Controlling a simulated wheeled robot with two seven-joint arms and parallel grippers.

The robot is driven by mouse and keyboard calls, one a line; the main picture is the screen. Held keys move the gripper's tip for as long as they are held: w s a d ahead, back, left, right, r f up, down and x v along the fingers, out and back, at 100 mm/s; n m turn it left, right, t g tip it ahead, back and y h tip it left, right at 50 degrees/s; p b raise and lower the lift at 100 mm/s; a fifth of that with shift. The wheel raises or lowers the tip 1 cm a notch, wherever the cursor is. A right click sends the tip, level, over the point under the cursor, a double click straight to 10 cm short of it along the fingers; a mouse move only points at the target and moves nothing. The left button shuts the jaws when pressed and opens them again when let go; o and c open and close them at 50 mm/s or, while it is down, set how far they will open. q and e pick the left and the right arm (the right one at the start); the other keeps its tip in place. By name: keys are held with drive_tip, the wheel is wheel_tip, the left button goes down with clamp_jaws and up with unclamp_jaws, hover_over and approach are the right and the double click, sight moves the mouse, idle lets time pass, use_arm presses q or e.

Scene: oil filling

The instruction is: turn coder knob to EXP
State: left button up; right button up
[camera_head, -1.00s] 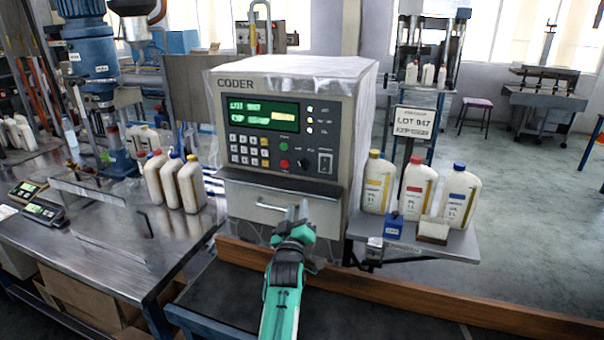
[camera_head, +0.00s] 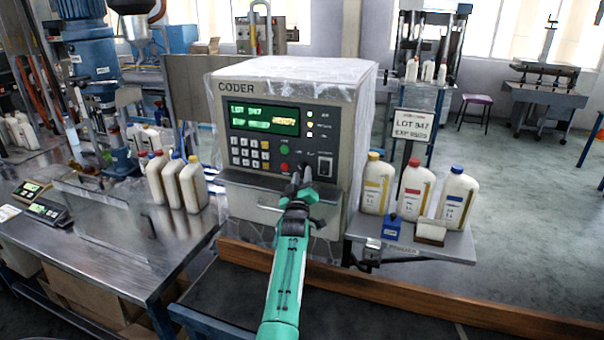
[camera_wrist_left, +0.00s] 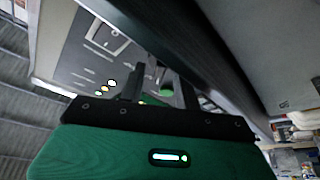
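The coder (camera_head: 285,130) is a grey box with a green screen (camera_head: 263,119), keypad, buttons and a small dark selector knob at the lower right of its panel. The knob is largely hidden behind my left fingertips, and I cannot tell its setting. My left gripper (camera_head: 300,178) is in front of the panel at the knob. In the left wrist view, its two dark fingers (camera_wrist_left: 160,88) stand apart, with the panel beyond and a green button (camera_wrist_left: 166,91) between them. Contact with the knob cannot be told. My right gripper is not in view.
A rocker switch (camera_head: 325,167) is just right of the knob, and a drawer handle (camera_head: 270,208) sits below. Bottles (camera_head: 415,190), a blue block (camera_head: 392,228) and a lot sign (camera_head: 412,125) stand at right. More bottles (camera_head: 178,182) stand on the left table.

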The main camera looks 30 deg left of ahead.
use_arm(q)
drive_tip(key=shift+w+a+r, duration=0.15)
drive_tip(key=shift+w+a, duration=0.05)
drive_tip(key=shift+w, duration=0.15)
clamp_jaws()
